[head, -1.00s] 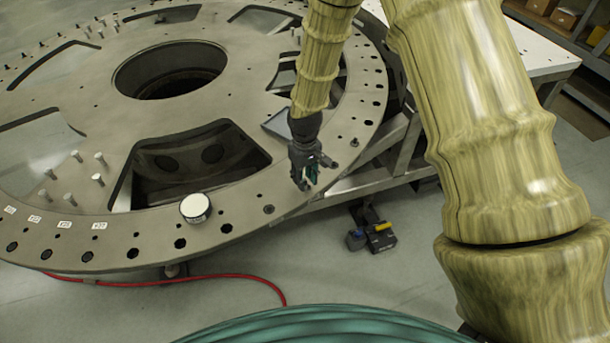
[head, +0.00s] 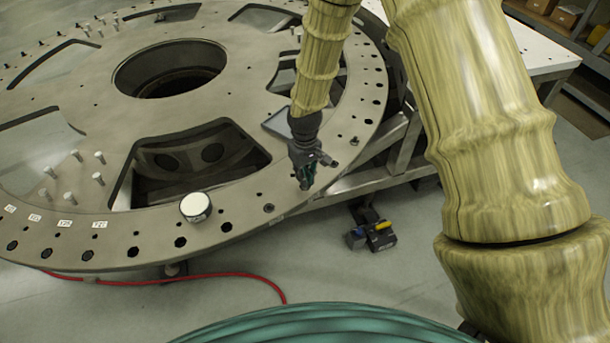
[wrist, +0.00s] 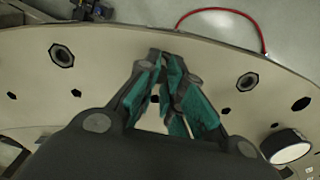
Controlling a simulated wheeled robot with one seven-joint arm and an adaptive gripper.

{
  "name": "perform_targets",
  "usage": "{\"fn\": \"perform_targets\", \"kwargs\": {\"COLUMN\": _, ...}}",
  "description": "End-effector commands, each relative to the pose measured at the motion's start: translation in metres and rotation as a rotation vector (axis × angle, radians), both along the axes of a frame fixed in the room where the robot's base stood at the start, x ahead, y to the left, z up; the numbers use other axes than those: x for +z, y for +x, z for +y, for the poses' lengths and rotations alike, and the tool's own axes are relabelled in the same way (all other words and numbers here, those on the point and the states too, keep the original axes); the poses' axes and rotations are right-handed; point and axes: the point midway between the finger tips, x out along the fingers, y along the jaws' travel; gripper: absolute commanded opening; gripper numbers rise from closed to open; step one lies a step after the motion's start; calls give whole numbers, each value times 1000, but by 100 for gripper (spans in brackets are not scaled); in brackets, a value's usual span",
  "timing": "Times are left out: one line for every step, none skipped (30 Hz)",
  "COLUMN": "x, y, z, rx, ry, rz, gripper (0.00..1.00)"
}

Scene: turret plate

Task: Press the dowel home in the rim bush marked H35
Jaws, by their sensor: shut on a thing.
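My gripper (head: 305,183) points down over the outer rim of the big turret plate (head: 240,198). It also shows in the wrist view (wrist: 167,62), its teal-padded fingers drawn together at the tips. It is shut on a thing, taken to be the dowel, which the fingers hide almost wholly. One dark-ringed bush (wrist: 62,56) sits in the rim left of the fingertips and another bush (wrist: 247,81) to the right. In the head view one rim bush (head: 269,208) lies left of the gripper. No H35 mark is readable; whether the tips touch the rim cannot be told.
A white-topped round puck (head: 195,207) stands on the plate, also at right in the wrist view (wrist: 286,147). Several pins (head: 99,158) stand at left beside a large cutout. White labels (head: 65,223) line the rim. A red hose (head: 230,281) lies on the floor.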

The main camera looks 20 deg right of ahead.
Motion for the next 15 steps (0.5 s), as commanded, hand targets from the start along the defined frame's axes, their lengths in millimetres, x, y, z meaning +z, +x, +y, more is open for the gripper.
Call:
{"fn": "perform_targets", "kwargs": {"x": -1, "y": 0, "z": 0, "rx": 0, "ry": 0, "rz": 0, "gripper": 0}}
{"fn": "perform_targets", "kwargs": {"x": -1, "y": 0, "z": 0, "rx": 0, "ry": 0, "rz": 0, "gripper": 0}}
{"fn": "perform_targets", "kwargs": {"x": -1, "y": 0, "z": 0, "rx": 0, "ry": 0, "rz": 0, "gripper": 0}}
{"fn": "perform_targets", "kwargs": {"x": -1, "y": 0, "z": 0, "rx": 0, "ry": 0, "rz": 0, "gripper": 0}}
{"fn": "perform_targets", "kwargs": {"x": -2, "y": 0, "z": 0, "rx": 0, "ry": 0, "rz": 0, "gripper": 0}}
{"fn": "perform_targets", "kwargs": {"x": -2, "y": 0, "z": 0, "rx": 0, "ry": 0, "rz": 0, "gripper": 0}}
{"fn": "perform_targets", "kwargs": {"x": -2, "y": 0, "z": 0, "rx": 0, "ry": 0, "rz": 1, "gripper": 0}}
{"fn": "perform_targets", "kwargs": {"x": -3, "y": 0, "z": 0, "rx": 0, "ry": 0, "rz": 1, "gripper": 0}}
{"fn": "perform_targets", "kwargs": {"x": -3, "y": 0, "z": 0, "rx": 0, "ry": 0, "rz": 1, "gripper": 0}}
{"fn": "perform_targets", "kwargs": {"x": -3, "y": 0, "z": 0, "rx": 0, "ry": 0, "rz": 1, "gripper": 0}}
{"fn": "perform_targets", "kwargs": {"x": -3, "y": 0, "z": 0, "rx": 0, "ry": 0, "rz": 1, "gripper": 0}}
{"fn": "perform_targets", "kwargs": {"x": -4, "y": 0, "z": 0, "rx": 0, "ry": 0, "rz": 1, "gripper": 0}}
{"fn": "perform_targets", "kwargs": {"x": -4, "y": 0, "z": 0, "rx": 0, "ry": 0, "rz": 1, "gripper": 0}}
{"fn": "perform_targets", "kwargs": {"x": -4, "y": 0, "z": 0, "rx": 0, "ry": 0, "rz": 1, "gripper": 0}}
{"fn": "perform_targets", "kwargs": {"x": -4, "y": 0, "z": 0, "rx": 0, "ry": 0, "rz": 1, "gripper": 0}}
